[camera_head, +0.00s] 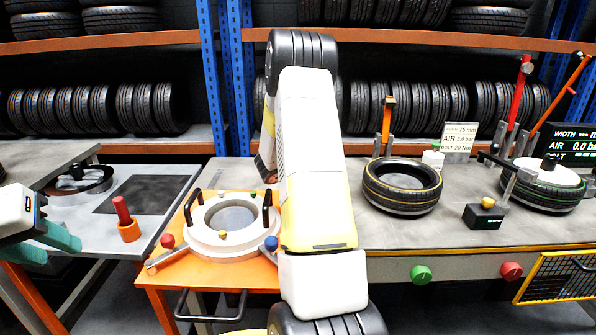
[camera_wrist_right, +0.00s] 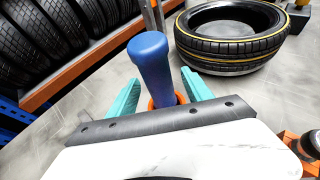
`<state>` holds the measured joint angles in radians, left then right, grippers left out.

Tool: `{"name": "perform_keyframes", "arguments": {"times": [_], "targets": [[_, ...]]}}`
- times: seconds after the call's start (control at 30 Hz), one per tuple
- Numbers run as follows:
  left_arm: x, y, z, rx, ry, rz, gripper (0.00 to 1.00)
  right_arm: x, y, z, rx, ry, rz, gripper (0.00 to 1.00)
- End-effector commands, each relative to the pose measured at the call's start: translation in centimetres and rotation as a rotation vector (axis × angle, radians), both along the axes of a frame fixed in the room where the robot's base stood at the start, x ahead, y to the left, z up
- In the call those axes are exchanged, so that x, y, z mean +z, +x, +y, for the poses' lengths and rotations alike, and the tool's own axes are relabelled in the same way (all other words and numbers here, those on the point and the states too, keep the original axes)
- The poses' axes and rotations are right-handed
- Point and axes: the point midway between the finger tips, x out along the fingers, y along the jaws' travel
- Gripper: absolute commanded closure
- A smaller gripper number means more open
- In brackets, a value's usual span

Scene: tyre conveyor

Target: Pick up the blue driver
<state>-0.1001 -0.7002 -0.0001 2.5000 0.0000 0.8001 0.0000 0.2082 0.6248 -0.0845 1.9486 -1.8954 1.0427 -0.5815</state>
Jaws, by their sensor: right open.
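The blue driver (camera_wrist_right: 152,62) stands upright in an orange holder (camera_wrist_right: 153,103) in the right wrist view. Its thick handle is between the two teal fingers of my right gripper (camera_wrist_right: 161,76), which is open with a gap on each side. In the head view my right arm covers the middle, and the blue driver and right gripper are hidden. My left gripper (camera_head: 61,250) is at the left edge of the head view, with its teal fingers apart and nothing seen between them.
A red-handled driver (camera_head: 122,209) stands in an orange holder at left. An orange cart (camera_head: 163,279) carries a white ring fixture (camera_head: 215,245). A yellow-striped tyre (camera_head: 402,188) lies on the grey bench (camera_head: 400,236), right of my arm. Tyre racks stand behind.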

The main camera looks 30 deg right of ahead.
Motion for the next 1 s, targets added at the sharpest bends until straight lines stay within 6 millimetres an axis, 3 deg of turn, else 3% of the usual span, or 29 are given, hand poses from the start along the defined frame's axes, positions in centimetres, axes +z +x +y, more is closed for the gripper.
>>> {"name": "perform_keyframes", "arguments": {"times": [0.2, 0.5, 0.8, 1.0], "targets": [[0.0, 0.0, 0.0, 0.0, 0.0, 0.0, 0.64, -1.3, 0.8, -2.7, -0.003, 0.002, 0.0, 0.41], [0.0, 0.0, 0.0, 0.0, 0.0, 0.0, 0.64, -1.5, 1.0, -3.1, 0.0, 0.002, 0.0, 0.41], [0.0, 0.0, 0.0, 0.0, 0.0, 0.0, 0.64, -1.5, 1.0, -3.1, 0.0, 0.002, 0.0, 1.0], [0.0, 0.0, 0.0, 0.0, 0.0, 0.0, 0.64, -1.3, 1.0, -3.2, -0.001, 0.0, -0.003, 1.0]]}}
